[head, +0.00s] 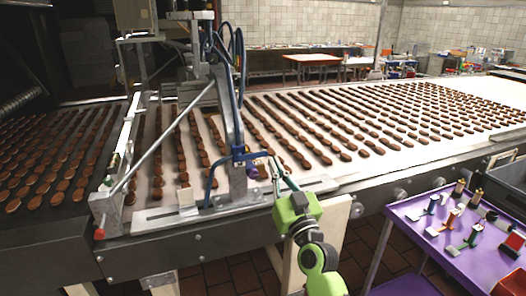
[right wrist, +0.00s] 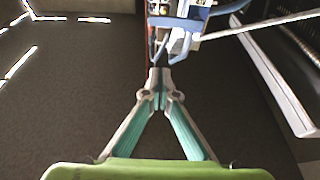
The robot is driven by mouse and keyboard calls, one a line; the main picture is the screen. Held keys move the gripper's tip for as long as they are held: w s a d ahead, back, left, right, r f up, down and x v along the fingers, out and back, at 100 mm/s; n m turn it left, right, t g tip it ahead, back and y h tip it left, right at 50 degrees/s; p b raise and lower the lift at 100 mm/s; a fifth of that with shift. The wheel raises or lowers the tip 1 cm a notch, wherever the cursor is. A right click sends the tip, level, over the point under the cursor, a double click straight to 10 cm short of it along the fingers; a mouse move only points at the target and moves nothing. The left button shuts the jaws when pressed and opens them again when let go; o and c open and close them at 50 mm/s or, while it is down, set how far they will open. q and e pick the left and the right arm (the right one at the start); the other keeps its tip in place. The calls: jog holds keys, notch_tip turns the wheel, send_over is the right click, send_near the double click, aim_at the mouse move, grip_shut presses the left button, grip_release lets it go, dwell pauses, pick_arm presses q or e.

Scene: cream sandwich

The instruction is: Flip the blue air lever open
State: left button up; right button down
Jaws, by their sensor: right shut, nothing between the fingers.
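A blue lever (head: 249,155) sits on the metal depositor frame (head: 229,110) above the belt in the head view. A bent blue tube (head: 209,182) runs down just left of it. My right gripper (head: 277,168) is shut and empty, with its fingertips just right of the lever; I cannot tell whether they touch it. In the right wrist view the shut fingertips (right wrist: 160,72) lie just below blue parts (right wrist: 190,25) of the machine. My left gripper is out of view.
The conveyor belt (head: 150,152) carries many brown biscuits in rows. A diagonal rod (head: 165,140) crosses the frame's left side. A purple table (head: 400,212) with small tools stands at the right. Tiled floor shows between belt and table.

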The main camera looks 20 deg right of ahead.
notch_tip(320, 180, up, 3)
jog(key=p, duration=0.2)
send_over(263, 154)
jog(key=s, duration=0.2)
jog(key=shift+a+f+b, duration=0.15)
jog(key=shift+f+b, duration=0.1)
jog(key=shift+f, duration=0.75)
jog(key=shift+a+f+b, duration=0.15)
jog(key=shift+f+b, duration=0.05)
jog(key=shift+f, duration=0.75)
